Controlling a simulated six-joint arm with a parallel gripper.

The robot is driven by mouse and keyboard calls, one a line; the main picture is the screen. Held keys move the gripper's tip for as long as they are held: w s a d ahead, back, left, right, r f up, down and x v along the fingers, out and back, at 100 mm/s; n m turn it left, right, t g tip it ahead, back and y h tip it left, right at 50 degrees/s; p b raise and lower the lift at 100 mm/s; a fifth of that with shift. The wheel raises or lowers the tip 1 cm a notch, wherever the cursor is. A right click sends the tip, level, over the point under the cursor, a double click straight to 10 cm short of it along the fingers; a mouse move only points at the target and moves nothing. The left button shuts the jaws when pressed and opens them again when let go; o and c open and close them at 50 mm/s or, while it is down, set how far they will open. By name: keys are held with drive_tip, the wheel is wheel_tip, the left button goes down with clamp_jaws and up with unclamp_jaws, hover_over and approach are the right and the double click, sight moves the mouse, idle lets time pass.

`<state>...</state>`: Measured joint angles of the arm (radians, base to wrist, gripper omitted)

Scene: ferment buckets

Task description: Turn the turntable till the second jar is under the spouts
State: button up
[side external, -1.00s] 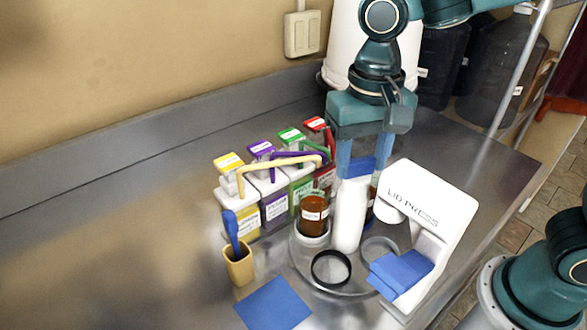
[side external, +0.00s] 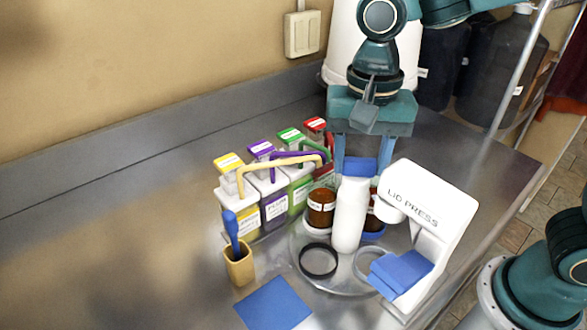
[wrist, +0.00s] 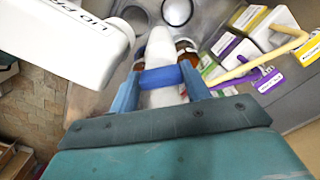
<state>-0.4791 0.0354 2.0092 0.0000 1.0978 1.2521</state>
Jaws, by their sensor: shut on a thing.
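My gripper (side external: 356,164) is shut on the blue grip (wrist: 162,77) at the top of the white post (side external: 350,222), which stands upright in the middle of the round grey turntable (side external: 335,289). A brown jar with a white label (side external: 321,208) stands on the turntable left of the post, close to the spouts. Another brown jar (side external: 374,222) stands right of the post, partly hidden by it. In the wrist view both jars show only in part. The yellow spout (side external: 282,162) and purple spout (side external: 298,155) reach over from the bottles behind; their tips are near the left jar.
The white lid press (side external: 436,222) with a blue pad (side external: 402,272) stands close on the right. A black ring (side external: 318,277) and a pale ring (side external: 360,264) are on the turntable's front. A tan cup (side external: 239,268) and blue mat (side external: 273,303) are at left; the counter beyond is clear.

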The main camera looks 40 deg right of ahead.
drive_tip(key=shift+r, duration=0.1)
idle(0.3)
drive_tip(key=o, duration=1.4)
wheel_tip(320, 180, up, 14)
drive_tip(key=shift+f, duration=0.15)
drive_tip(key=shift+d, duration=0.1)
drive_tip(key=shift+s+d+f+n+t, duration=0.95)
drive_tip(key=shift+s+d+f+n, duration=0.7)
drive_tip(key=shift+d, duration=0.9)
drive_tip(key=shift+s+d+f+n+t, duration=0.9)
drive_tip(key=shift+s+d+f+n, duration=0.4)
drive_tip(key=shift+s+d+f, duration=0.8)
drive_tip(key=shift+s+d+f+n+t, duration=0.95)
drive_tip(key=shift+s+d+f+n, duration=0.5)
drive_tip(key=shift+s+d, duration=1.1)
